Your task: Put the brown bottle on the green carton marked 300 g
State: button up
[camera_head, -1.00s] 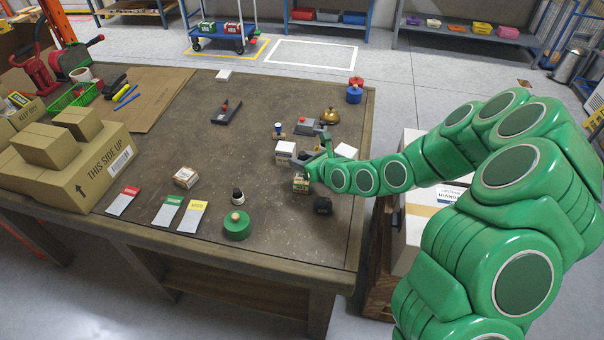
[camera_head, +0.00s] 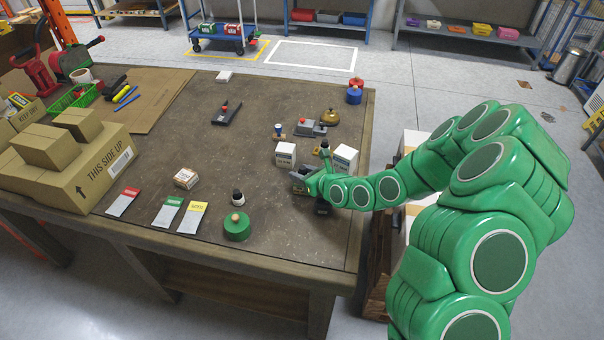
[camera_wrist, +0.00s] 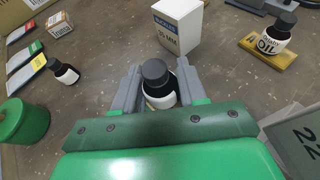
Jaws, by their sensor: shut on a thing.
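My gripper (camera_head: 298,184) is low over the right part of the table. In the wrist view its grey fingers (camera_wrist: 157,82) are closed around a dark bottle (camera_wrist: 154,72) with a black cap and white label, held upright. In the head view the gripper hides this bottle. What lies directly under it is hidden too. I cannot make out a green carton marked 300 g on the table. Another dark bottle with a white label (camera_head: 238,197) stands left of the gripper, and it also shows in the wrist view (camera_wrist: 64,72).
White boxes stand behind the gripper (camera_head: 285,153) and to its right (camera_head: 345,158). An oil bottle (camera_wrist: 276,34) sits on a yellow stand. A green round container (camera_head: 236,226) stands near the front edge. The table's middle is clear.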

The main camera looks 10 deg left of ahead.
jog(key=shift+f, duration=0.1)
jog(key=o, duration=1.1)
jog(key=shift+s+d+r, duration=0.1)
jog(key=shift+d+r, duration=0.05)
jog(key=shift+r, duration=0.05)
jog(key=shift+v, duration=3.6)
jog(key=shift+r, duration=0.1)
